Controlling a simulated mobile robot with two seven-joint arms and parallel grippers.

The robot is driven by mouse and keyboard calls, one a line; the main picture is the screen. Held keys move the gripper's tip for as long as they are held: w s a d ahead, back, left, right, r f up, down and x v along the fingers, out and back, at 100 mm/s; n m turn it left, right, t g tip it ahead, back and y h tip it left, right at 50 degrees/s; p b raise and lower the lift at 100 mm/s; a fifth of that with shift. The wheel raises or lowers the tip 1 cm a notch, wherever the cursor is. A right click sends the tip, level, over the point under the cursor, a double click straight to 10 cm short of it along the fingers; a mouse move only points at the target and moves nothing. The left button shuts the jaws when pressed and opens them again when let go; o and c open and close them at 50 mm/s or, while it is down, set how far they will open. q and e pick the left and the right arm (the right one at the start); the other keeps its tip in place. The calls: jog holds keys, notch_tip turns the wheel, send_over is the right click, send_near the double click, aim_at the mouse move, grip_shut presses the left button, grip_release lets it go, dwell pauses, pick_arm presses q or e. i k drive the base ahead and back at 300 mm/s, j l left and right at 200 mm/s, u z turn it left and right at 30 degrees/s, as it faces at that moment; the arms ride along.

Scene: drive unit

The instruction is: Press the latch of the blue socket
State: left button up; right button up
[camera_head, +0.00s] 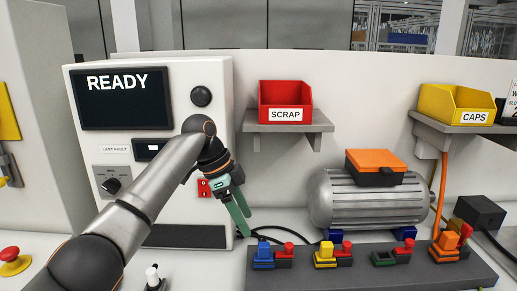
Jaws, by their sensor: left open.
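The blue socket (263,258) is at the left end of the dark grey strip on the bench, with a blue block standing in it. A red piece (285,252), which looks like its latch, sits just right of it. My left gripper (241,224) has green fingers that point down and to the right. It is open, with nothing seen between the fingers, and appears above and left of the blue socket, apart from it. My right gripper is out of view.
The dark strip (330,277) also carries yellow (325,255), green (383,259) and orange (446,249) sockets. A ribbed motor (345,200) stands behind it. A white cabinet reading READY (215,100) is behind my arm. A black-and-white switch (152,278) stands at the front left.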

aim_at(289, 247)
jog(key=k, duration=1.25)
